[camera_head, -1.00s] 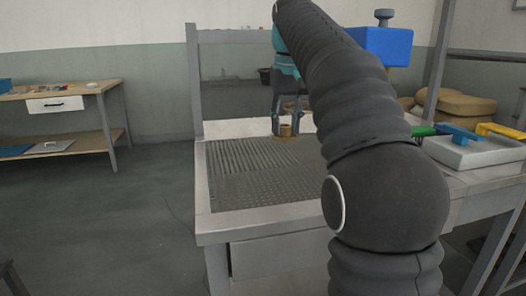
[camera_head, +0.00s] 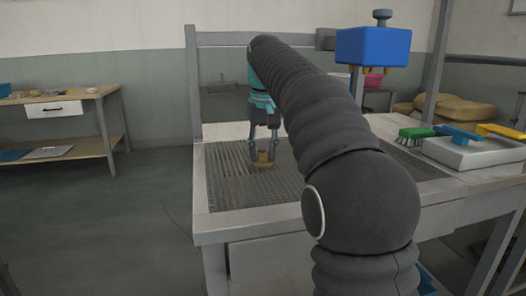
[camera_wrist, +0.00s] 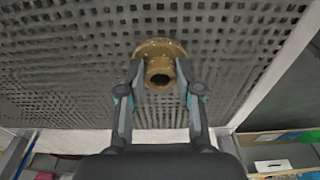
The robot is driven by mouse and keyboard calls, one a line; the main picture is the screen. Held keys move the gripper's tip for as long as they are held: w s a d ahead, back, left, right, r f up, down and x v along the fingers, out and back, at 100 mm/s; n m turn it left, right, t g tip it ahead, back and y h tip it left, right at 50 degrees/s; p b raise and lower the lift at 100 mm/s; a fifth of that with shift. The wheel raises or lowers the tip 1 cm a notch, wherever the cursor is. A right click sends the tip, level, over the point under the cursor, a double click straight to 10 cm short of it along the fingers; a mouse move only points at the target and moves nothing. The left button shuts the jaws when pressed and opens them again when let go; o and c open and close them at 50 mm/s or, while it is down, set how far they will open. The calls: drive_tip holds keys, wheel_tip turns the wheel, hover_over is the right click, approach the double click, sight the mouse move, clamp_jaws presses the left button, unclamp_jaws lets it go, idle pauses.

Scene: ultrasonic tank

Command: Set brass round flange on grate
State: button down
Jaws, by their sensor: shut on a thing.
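The brass round flange (camera_wrist: 160,50) is a gold-coloured disc with a raised hollow hub. My gripper (camera_wrist: 160,80) is shut on its hub in the wrist view. In the head view my gripper (camera_head: 264,150) points down with the flange (camera_head: 263,162) at its fingertips. The flange is over the left-middle part of the grate (camera_head: 228,185), a dark perforated surface in a grey table frame. It looks very close to the grate; I cannot tell whether it touches.
A blue block-shaped unit (camera_head: 374,46) hangs at the upper right. A pale tray (camera_head: 470,152) on the right holds brushes, with a green brush (camera_head: 416,133) at its left. A wooden bench (camera_head: 62,97) stands far left. The grate around the flange is clear.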

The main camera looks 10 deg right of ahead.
sight(264, 154)
drive_tip(key=c, duration=0.8)
unclamp_jaws()
drive_tip(key=shift+f, duration=0.1)
drive_tip(key=shift+s+r+p, duration=0.2)
drive_tip(key=shift+r+p, duration=0.4)
drive_tip(key=shift+r, duration=1.35)
drive_tip(key=shift+s+r+p, duration=0.2)
drive_tip(key=shift+r+p, duration=0.4)
drive_tip(key=shift+r, duration=1.3)
